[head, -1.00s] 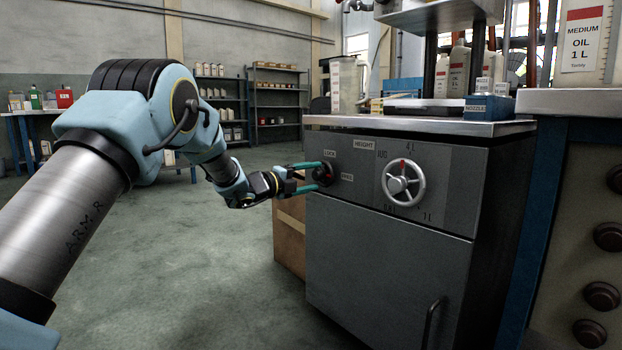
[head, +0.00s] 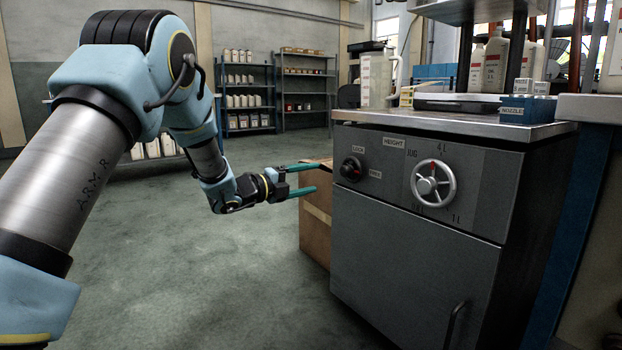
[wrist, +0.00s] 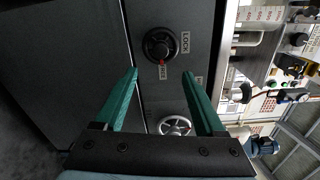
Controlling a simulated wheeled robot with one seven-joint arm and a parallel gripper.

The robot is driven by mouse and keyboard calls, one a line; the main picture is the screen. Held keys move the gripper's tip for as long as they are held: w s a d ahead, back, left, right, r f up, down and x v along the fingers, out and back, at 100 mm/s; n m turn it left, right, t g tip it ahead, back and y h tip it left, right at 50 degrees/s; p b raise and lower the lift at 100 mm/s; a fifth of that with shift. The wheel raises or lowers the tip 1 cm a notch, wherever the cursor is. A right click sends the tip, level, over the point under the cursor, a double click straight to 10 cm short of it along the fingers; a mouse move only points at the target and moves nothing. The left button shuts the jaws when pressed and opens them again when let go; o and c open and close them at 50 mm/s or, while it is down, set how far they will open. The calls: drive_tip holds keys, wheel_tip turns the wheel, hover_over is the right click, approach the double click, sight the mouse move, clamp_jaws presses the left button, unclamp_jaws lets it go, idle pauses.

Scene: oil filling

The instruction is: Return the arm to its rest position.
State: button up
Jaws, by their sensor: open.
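My gripper (head: 308,178) is open and empty, its two green fingers apart, to the left of the grey machine cabinet (head: 415,250). The dark lock knob (head: 351,168) with a red mark is on the cabinet front, clear of the fingers in the head view. In the wrist view, my gripper (wrist: 160,75) points towards the knob (wrist: 161,44), which shows beyond the fingertips beside a LOCK label. My arm extends from the left of the head view, bent at the elbow.
A silver handwheel (head: 433,184) is right of the knob, and the metal worktop (head: 455,122) above holds a jug (head: 376,80) and bottles. A cardboard box (head: 316,215) stands behind the gripper. Shelves (head: 247,95) are far back. The floor at left is open.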

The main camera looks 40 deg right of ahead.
idle(0.3)
drive_tip(key=w+a+r+n+t+y+p, duration=0.2)
drive_tip(key=w+a+n+t+y+p, duration=0.1)
drive_tip(key=w+a+n+t, duration=0.55)
drive_tip(key=w+a+n+t+y+p, duration=0.1)
drive_tip(key=w+a+n+y, duration=0.3)
drive_tip(key=a, duration=0.6)
drive_tip(key=w+a+n+t+y+p, duration=0.1)
drive_tip(key=w+a+n+y, duration=0.2)
drive_tip(key=a+n, duration=0.5)
drive_tip(key=s+a+f+n+g+y+p, duration=0.1)
drive_tip(key=s+a+n+y, duration=0.25)
drive_tip(key=a, duration=0.55)
drive_tip(key=s+a+f+n+g+y+p, duration=0.1)
drive_tip(key=s+a+n+y+p, duration=0.2)
drive_tip(key=a, duration=0.7)
drive_tip(key=s+a+f+n+g+y+p, duration=0.1)
drive_tip(key=s+a+n+g, duration=0.2)
drive_tip(key=s+a+n, duration=0.45)
drive_tip(key=s+a+n+g+p, duration=0.1)
drive_tip(key=s+a+n+g, duration=0.25)
drive_tip(key=s, duration=0.65)
wheel_tip(320, 180, up, 38)
drive_tip(key=p, duration=3.7)
drive_tip(key=shift+s+a+f+m+t, duration=0.15)
drive_tip(key=shift+s+f+m+t, duration=0.15)
drive_tip(key=shift+s, duration=0.15)
